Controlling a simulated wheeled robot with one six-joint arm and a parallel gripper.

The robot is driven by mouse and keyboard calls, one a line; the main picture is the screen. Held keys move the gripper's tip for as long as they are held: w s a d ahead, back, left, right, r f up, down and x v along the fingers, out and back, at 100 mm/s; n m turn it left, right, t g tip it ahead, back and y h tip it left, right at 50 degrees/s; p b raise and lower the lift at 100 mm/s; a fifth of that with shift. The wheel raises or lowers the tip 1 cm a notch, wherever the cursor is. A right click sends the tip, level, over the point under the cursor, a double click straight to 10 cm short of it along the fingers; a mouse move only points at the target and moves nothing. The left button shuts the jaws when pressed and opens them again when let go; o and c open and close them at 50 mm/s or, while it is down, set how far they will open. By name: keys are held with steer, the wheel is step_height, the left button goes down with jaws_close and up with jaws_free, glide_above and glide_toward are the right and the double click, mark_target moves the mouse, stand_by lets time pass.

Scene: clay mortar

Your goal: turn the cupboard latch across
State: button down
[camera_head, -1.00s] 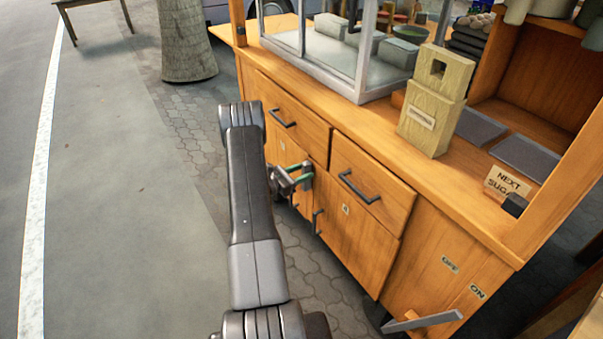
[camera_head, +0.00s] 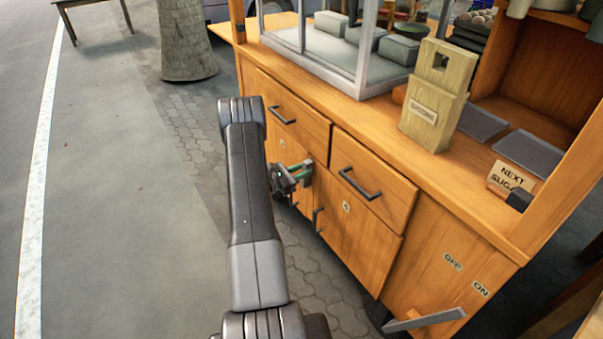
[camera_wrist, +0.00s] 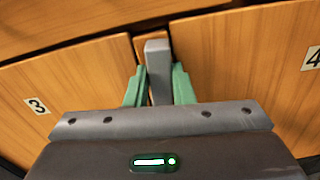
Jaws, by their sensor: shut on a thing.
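The cupboard latch (camera_wrist: 158,65) is a grey bar in front of the gap between two wooden doors. In the wrist view it stands upright in the picture, between my green fingertips. My gripper (camera_wrist: 158,88) is shut on it, one fingertip on each side. In the head view my gripper (camera_head: 299,172) is at the cupboard front, below the drawers, and the latch is too small and covered to make out. Door 3 (camera_wrist: 65,85) is on the left and door 4 (camera_wrist: 255,60) on the right. Both look shut. Which way the latch lies across the doors is hard to tell.
Drawer handles (camera_head: 360,185) stick out above the doors. A grey lever (camera_head: 425,320) juts out at the lower right, near OFF and ON labels.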

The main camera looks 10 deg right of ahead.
mark_target(316, 176)
steer(key=m+b, duration=0.2)
steer(key=b, duration=0.1)
steer(key=s+f+m+b, duration=0.1)
steer(key=m+b, duration=0.2)
steer(key=b, duration=0.1)
steer(key=shift+s+d+f, duration=0.15)
steer(key=shift+s+d, duration=0.05)
steer(key=m+b, duration=0.2)
steer(key=b, duration=0.1)
steer(key=m+b, duration=0.2)
steer(key=b, duration=0.1)
steer(key=s+f+m+b, duration=0.1)
steer(key=b, duration=0.2)
steer(key=shift+d+f+m, duration=0.1)
steer(key=shift+d+m, duration=0.1)
steer(key=shift+m, duration=0.2)
steer(key=m+b, duration=0.2)
steer(key=shift+s+f+m, duration=0.1)
steer(key=shift+m, duration=0.2)
steer(key=shift+s+f+m+b, duration=0.1)
steer(key=shift+f+m+b, duration=0.1)
steer(key=shift+m, duration=0.55)
steer(key=shift+f+m+b, duration=0.1)
steer(key=shift+m+b, duration=0.05)
steer(key=shift+m, duration=0.6)
steer(key=c, duration=1.2)
jaws_free()
steer(key=shift+c, duration=0.2)
